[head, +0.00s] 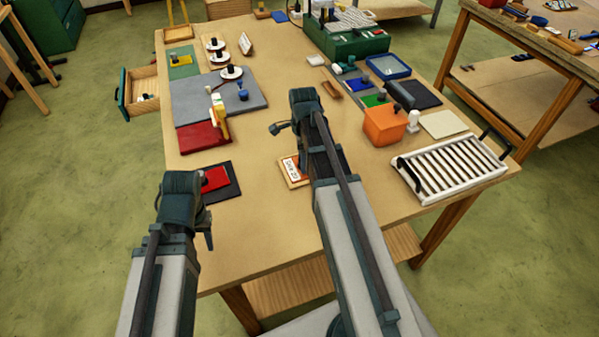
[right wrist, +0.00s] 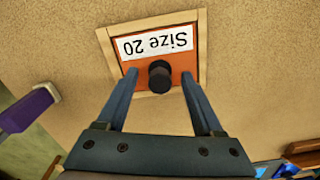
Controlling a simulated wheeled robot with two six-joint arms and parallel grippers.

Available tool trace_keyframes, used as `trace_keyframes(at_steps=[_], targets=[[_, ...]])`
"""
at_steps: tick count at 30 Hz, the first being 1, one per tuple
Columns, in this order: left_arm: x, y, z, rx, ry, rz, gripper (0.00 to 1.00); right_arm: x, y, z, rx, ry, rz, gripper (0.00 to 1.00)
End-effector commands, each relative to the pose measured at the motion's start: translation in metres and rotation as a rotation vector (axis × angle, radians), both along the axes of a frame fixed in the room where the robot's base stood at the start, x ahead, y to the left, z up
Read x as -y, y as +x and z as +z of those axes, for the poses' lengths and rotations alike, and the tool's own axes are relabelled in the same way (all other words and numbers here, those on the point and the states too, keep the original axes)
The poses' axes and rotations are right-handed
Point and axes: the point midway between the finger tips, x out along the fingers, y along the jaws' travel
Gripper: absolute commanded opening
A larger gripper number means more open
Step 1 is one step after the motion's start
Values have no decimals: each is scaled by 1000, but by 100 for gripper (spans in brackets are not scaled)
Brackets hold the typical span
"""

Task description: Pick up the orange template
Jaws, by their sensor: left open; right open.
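The orange template (right wrist: 184,62) is a flat orange plate with a black knob (right wrist: 159,78) and a white "Size 20" label, lying in a pale wooden frame (right wrist: 103,40). In the head view the template's label (head: 292,169) shows beside my right arm, which hides part of the plate. My right gripper (right wrist: 160,75) is open, its two fingers on either side of the knob and apart from it. In the head view my right gripper (head: 283,128) is partly hidden by its own wrist. My left gripper (head: 207,232) is open and empty near the table's front left edge.
A red plate on a dark board (head: 232,187) lies left of the template. An orange box (head: 384,126) and a white slatted rack (head: 455,168) stand to the right. A grey mat (head: 190,100) lies at the left. The table between is mostly clear.

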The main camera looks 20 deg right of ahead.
Motion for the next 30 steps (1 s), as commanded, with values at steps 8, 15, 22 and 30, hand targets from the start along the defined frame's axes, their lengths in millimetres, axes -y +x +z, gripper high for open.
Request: trace_keyframes(at_steps=[8,15,22,30], targets=[[0,0,0,0,0,0,45,0,0,0,0,0,0,60],[0,0,0,0,0,0,45,0,0,0,0,0,0,17],[0,0,0,0,0,0,45,0,0,0,0,0,0,0],[0,0,3,0,0,0,45,1,0,3,0,0,0,0]])
